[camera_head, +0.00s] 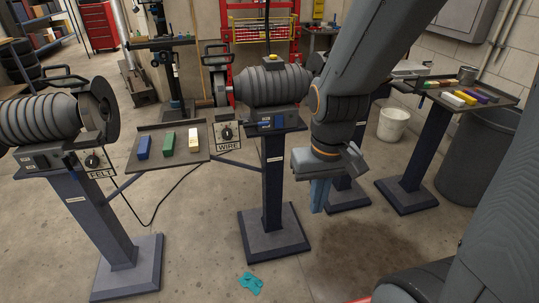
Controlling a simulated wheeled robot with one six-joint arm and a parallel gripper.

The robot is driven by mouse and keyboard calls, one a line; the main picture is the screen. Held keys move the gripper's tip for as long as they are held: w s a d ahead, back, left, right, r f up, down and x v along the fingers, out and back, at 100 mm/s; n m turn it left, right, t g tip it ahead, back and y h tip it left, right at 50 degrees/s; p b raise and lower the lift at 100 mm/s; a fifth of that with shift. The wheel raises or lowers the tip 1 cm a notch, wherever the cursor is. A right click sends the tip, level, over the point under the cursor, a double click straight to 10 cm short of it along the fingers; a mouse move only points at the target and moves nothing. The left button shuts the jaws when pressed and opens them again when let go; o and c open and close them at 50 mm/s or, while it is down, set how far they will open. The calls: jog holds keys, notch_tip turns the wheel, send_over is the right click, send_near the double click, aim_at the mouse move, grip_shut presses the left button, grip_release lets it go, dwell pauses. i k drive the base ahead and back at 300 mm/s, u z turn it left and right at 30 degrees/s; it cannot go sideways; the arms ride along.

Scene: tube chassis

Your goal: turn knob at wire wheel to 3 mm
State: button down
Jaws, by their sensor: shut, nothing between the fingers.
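The black knob (227,133) sits on a pale dial plate marked WIRE, at the left of the wire wheel grinder (272,87). Its pointer and the scale marks are too small to read. The grinder is a grey ribbed motor on a dark post, with its wheel (221,88) on the left side. My gripper (319,208) points down to the right of the grinder's post, lower in the picture than the knob and well apart from it. Its narrow blue fingers look shut and hold nothing.
A second grinder (40,121) with a FELT knob (92,160) stands at left. Between them is a tray (205,152) with blue, green and pale bars. At right are another tray stand (410,182), a white bucket (393,124) and a dark bin (480,158). A teal rag (251,283) lies on the floor.

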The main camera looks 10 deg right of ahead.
aim_at(227, 134)
jog(key=z, duration=1.55)
jog(key=k, duration=0.6)
jog(key=u, duration=0.6)
